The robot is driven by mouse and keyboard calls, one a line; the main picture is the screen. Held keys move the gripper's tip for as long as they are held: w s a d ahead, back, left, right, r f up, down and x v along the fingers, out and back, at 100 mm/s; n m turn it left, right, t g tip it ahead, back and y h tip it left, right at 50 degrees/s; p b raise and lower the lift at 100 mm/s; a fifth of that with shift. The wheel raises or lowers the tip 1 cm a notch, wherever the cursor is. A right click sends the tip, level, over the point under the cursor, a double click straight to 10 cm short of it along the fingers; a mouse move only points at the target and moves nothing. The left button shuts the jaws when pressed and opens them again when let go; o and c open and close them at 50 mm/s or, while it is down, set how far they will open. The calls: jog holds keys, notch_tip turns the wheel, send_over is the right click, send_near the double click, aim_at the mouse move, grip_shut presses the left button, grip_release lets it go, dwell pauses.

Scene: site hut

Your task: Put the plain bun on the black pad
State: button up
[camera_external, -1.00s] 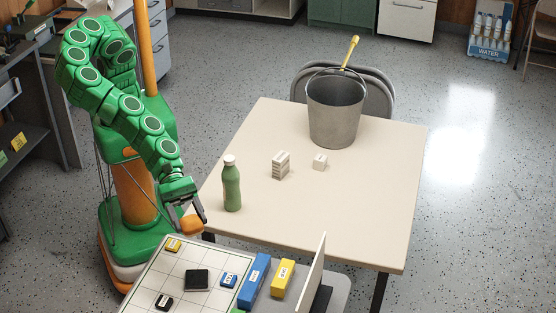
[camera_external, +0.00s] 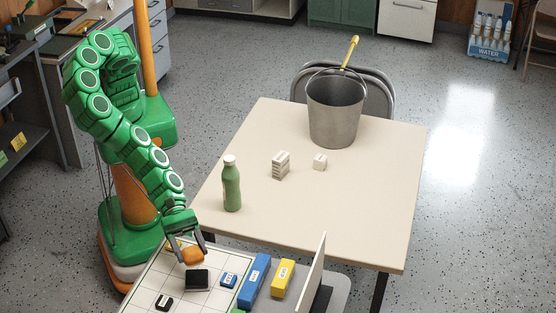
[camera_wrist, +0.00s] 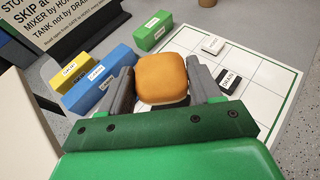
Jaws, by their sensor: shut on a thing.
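The plain bun (camera_external: 193,256) is orange-brown and smooth, with a paler underside visible in the wrist view (camera_wrist: 162,78). My gripper (camera_external: 187,250) is shut on it, with one grey finger on each side. The gripper also shows in the wrist view (camera_wrist: 162,90). The black pad (camera_external: 197,280) is a small dark square on the white gridded board, just below the bun in the external view. The bun appears held above the board near the pad's far edge; the exact gap is unclear.
Long blue (camera_external: 254,281) and yellow (camera_external: 282,278) blocks stand to the right, before an upright panel (camera_external: 313,270). The table behind holds a green bottle (camera_external: 232,187) and a bucket (camera_external: 335,112).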

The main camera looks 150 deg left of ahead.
aim_at(195, 273)
jog(key=shift+f, duration=3.8)
jog(key=o, duration=1.1)
jog(key=shift+f, duration=0.15)
jog(key=shift+c, duration=0.2)
jog(key=shift+s+r, duration=0.1)
jog(key=shift+r, duration=0.1)
jog(key=shift+v, duration=3.7)
jog(key=shift+a, duration=0.1)
